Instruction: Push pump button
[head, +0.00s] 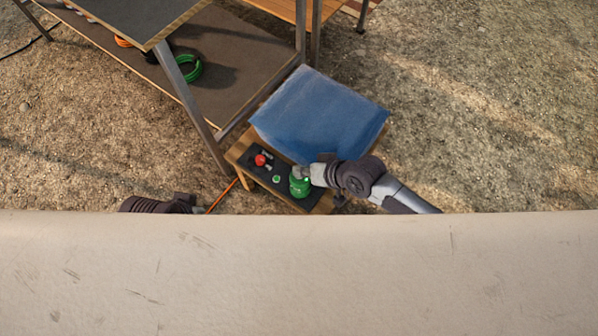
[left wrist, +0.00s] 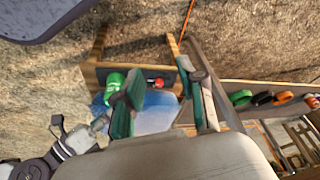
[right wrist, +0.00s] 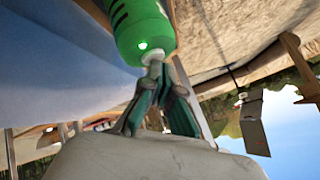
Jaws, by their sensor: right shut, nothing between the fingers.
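The green pump (head: 299,188) stands upright on the dark top of a small wooden stand, at its right end. My right gripper (head: 306,172) is shut and empty, with its tips at the pump's upper part. In the right wrist view the closed tips (right wrist: 156,68) meet a small pale button (right wrist: 152,57) on the green pump (right wrist: 143,28); contact is hard to confirm. A small green light (right wrist: 143,45) glows beside the button. My left gripper (left wrist: 165,100) is open and empty; the pump (left wrist: 114,83) shows beyond it in the left wrist view.
A red knob (head: 260,160) and a small green button (head: 276,179) sit on the stand's dark top (head: 264,172). A metal-legged shelf (head: 235,75) stands behind left.

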